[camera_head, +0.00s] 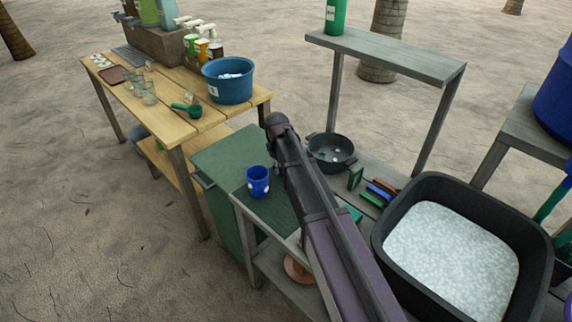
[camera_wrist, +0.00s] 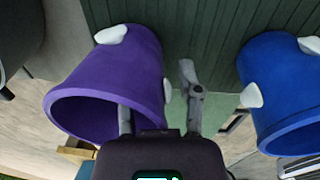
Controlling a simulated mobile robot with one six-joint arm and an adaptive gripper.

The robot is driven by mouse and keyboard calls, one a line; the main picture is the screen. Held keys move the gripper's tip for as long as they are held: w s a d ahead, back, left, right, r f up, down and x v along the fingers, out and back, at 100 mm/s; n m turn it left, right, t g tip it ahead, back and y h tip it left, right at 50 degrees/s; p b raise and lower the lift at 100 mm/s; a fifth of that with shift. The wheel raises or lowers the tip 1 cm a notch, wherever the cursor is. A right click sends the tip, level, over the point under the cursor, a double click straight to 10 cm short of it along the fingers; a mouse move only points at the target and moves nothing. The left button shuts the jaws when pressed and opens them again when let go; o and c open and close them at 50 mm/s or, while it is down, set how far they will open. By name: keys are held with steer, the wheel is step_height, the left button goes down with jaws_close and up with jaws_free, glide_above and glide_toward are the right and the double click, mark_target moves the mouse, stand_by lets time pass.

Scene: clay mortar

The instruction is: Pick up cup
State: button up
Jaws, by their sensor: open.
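A purple cup (camera_wrist: 120,75) with white knobs on its side fills the left of the wrist view, its mouth towards the camera. My gripper (camera_wrist: 157,98) is open. One finger shows at the cup's mouth, seemingly inside it, and the other is outside, to the right of its wall. I cannot tell whether either touches. A blue cup (camera_wrist: 275,85) is at the right of the wrist view, apart from the fingers. In the head view, the blue cup (camera_head: 258,182) stands upright left of my arm. My arm hides the purple cup and gripper there.
The cups are on a dark green ribbed surface (camera_wrist: 215,35). A black pot (camera_head: 331,150) stands right of my arm, with coloured blocks (camera_head: 380,192) nearby. A large black tub (camera_head: 390,245) of white grains is at right. A wooden table (camera_head: 190,125) holds a blue bucket (camera_head: 228,85).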

stand_by(0.3)
jaws_close()
steer(key=shift+r, duration=0.1)
step_height(320, 180, up, 4)
steer(key=p, duration=0.4)
steer(key=shift+s, duration=0.1)
steer(key=s+d, duration=0.2)
steer(key=s, duration=0.3)
steer(key=s+d, duration=0.2)
steer(key=s, duration=0.2)
steer(key=s+d+p, duration=0.1)
steer(key=s+d, duration=0.1)
steer(key=s, duration=0.3)
steer(key=shift+s+r, duration=0.35)
steer(key=shift+r, duration=0.05)
stand_by(0.5)
